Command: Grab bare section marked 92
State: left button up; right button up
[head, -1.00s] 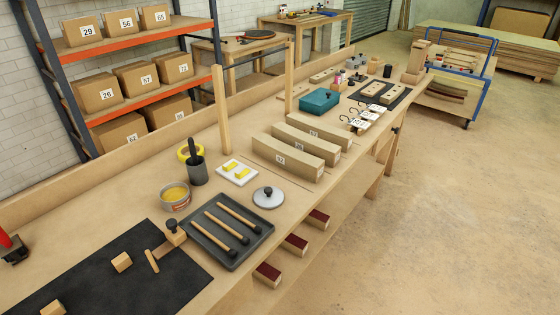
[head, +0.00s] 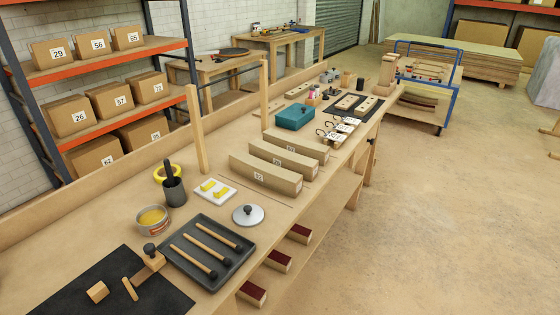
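Several long, pale, curved wooden sections lie side by side across the middle of the workbench (head: 330,190). The front section (head: 282,181) has a small white number label that may read 92, but it is too small to be sure. The middle section (head: 300,165) also has a label, which I cannot read. The rear section (head: 305,144) is partly hidden behind the middle one. All of them look bare and rest on the bench top. Neither of my grippers shows in the head view.
Left of the sections are a white tray (head: 205,197) with yellow pieces, a dark tray (head: 168,262) of brushes or mallets and a round lid (head: 249,215). A teal box (head: 295,118) and hooked number tags (head: 335,138) lie beyond. Upright wooden posts (head: 197,130) stand behind. The floor at right is open.

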aim_at(286, 182)
jog(key=i+l+u, duration=0.15)
jog(key=u, duration=0.35)
jog(key=i+l+u, duration=0.15)
jog(key=l+u, duration=0.15)
jog(key=u, duration=0.2)
jog(key=i+l+u, duration=0.1)
jog(key=l+u, duration=0.2)
jog(key=u, duration=0.2)
jog(key=i+l+u, duration=0.1)
jog(key=l+u, duration=0.2)
jog(key=l, duration=0.9)
jog(key=l+u, duration=0.25)
jog(key=l, duration=0.95)
jog(key=k, duration=0.05)
